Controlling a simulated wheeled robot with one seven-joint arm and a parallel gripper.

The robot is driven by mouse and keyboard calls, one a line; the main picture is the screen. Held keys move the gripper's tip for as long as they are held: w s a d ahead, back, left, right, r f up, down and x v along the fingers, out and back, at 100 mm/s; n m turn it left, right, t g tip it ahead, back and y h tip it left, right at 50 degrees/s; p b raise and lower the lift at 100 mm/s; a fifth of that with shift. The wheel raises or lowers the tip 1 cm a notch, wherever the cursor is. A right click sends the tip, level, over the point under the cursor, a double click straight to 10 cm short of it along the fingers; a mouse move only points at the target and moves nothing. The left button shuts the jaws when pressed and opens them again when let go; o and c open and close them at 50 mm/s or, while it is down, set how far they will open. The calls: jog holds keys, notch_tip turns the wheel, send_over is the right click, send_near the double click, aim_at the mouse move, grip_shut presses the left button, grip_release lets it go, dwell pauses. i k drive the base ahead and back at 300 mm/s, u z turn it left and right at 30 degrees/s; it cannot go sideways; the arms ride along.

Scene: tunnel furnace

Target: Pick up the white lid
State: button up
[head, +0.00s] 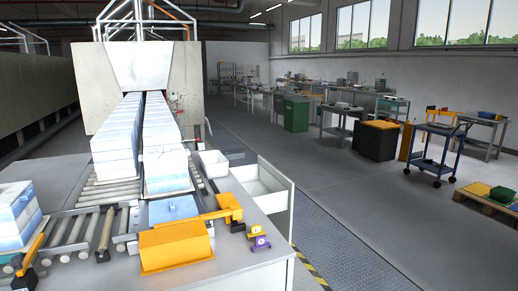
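I cannot make out a separate white lid for certain. Stacked white and pale blue blocks (165,160) stand in two rows on the roller conveyor (70,232), leading into the furnace mouth. An open white bin (262,186) and a smaller white bin (213,164) are at the right side of the conveyor. Any of these could hide a lid. My gripper is not in view.
An orange box-shaped piece (176,247) and a yellow bar fixture (228,207) sit at the front of the grey worktop. Small purple and yellow items (259,243) lie beside them. A blue cart (434,152) stands at right; the floor (350,210) between is clear.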

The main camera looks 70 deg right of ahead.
aim_at(168, 152)
jog(key=z, duration=1.45)
jog(key=i, duration=0.1)
jog(key=z, duration=0.05)
